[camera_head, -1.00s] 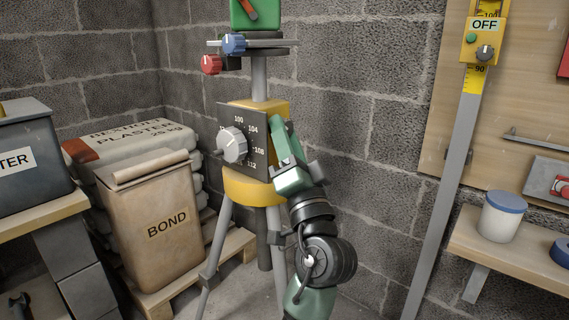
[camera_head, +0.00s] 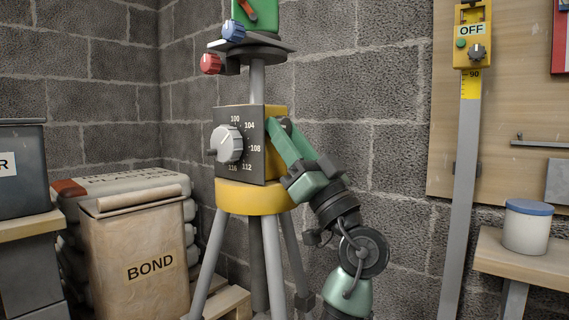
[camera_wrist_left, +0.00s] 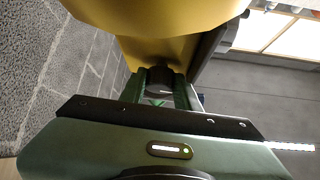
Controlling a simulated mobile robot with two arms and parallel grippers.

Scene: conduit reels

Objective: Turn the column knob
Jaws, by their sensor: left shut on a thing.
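The yellow column housing (camera_head: 275,156) sits on a grey tripod. Its dark front plate (camera_head: 252,168) carries a pale grey dial (camera_head: 229,145) with numbers from 100 to 116 around it. My left gripper (camera_head: 282,126), green, reaches in from the lower right to the housing's right side. In the left wrist view its fingers (camera_wrist_left: 160,92) are shut on a small dark knob (camera_wrist_left: 159,77) under the yellow body (camera_wrist_left: 165,38). The fingers partly hide the knob there, and the head view barely shows it.
Above are a red knob (camera_head: 210,63) and a blue knob (camera_head: 233,31). Left stands a BOND bag (camera_head: 140,235). Right are a grey post with an OFF box (camera_head: 472,38) and a shelf with a white tub (camera_head: 527,228). A block wall is close behind.

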